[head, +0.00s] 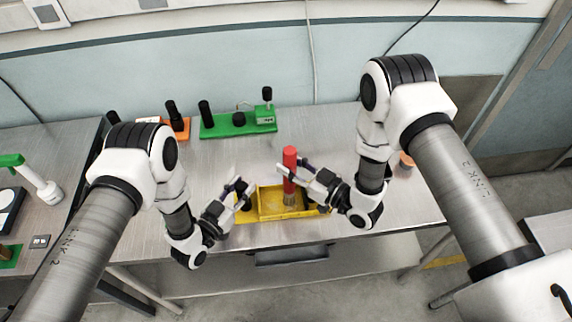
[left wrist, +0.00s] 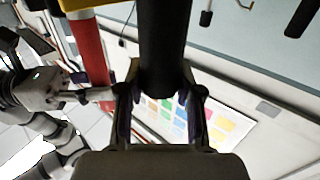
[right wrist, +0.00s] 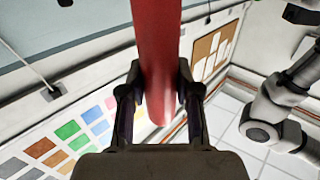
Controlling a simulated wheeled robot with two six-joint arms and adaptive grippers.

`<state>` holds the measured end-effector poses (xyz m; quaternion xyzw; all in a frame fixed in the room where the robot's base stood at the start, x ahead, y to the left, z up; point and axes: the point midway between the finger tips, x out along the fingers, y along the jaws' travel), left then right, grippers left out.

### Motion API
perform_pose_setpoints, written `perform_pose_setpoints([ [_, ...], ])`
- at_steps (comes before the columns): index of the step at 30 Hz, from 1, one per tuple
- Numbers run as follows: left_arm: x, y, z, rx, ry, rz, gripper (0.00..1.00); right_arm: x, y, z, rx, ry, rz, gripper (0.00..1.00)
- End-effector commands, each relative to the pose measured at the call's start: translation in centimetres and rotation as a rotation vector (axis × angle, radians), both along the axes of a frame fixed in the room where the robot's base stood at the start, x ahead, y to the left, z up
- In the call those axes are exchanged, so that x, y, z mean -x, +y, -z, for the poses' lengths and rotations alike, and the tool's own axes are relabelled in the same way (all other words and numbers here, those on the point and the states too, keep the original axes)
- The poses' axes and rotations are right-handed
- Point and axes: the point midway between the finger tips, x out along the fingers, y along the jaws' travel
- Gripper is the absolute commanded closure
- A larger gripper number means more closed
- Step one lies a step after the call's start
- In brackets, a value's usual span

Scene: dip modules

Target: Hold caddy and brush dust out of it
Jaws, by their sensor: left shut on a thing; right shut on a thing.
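A yellow caddy (head: 268,205) sits near the front edge of the table. My left gripper (head: 243,190) is at its left end, shut on a dark upright handle (left wrist: 165,45), which looks to be the caddy's. My right gripper (head: 293,169) is shut on the red handle of a brush (head: 290,158). The brush stands nearly upright with its tan bristles down at the caddy; whether they touch its floor I cannot tell. The red handle fills the middle of the right wrist view (right wrist: 158,55). I cannot make out any dust.
A green base with black knobs (head: 238,125) and an orange block with a black handle (head: 180,128) stand at the back of the table (head: 335,130). An orange round thing (head: 406,160) is partly hidden behind my right arm. The table between caddy and green base is clear.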

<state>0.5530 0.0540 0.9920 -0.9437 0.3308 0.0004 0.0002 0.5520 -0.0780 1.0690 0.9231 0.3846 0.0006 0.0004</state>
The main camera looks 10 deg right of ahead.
Motion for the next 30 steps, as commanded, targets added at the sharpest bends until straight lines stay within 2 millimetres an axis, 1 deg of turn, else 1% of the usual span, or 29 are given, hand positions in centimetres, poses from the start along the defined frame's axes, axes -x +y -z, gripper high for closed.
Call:
perform_pose_setpoints([
  [6,0.0,0.0,-0.1,0.001,-0.003,0.0,1.0,0.1,-1.7,0.0,0.003,0.006,0.005,1.0],
  [9,-0.1,0.0,-0.1,0.001,-0.003,0.0,1.0,0.1,-1.9,0.0,0.002,0.005,0.002,1.0],
  [17,0.0,0.0,-0.1,0.0,-0.002,0.0,1.0,1.5,-1.8,-0.2,0.001,0.006,0.001,1.0],
  [20,0.0,0.0,-0.1,0.0,-0.002,0.0,1.0,1.7,-1.7,-0.3,0.002,0.004,0.001,1.0],
  [27,0.0,0.0,0.0,0.001,-0.002,0.0,1.0,1.7,-0.1,-0.2,0.002,0.004,-0.001,1.0],
  [30,0.0,0.0,0.0,0.0,-0.002,0.0,1.0,1.7,0.2,-0.2,0.001,0.003,0.0,1.0],
])
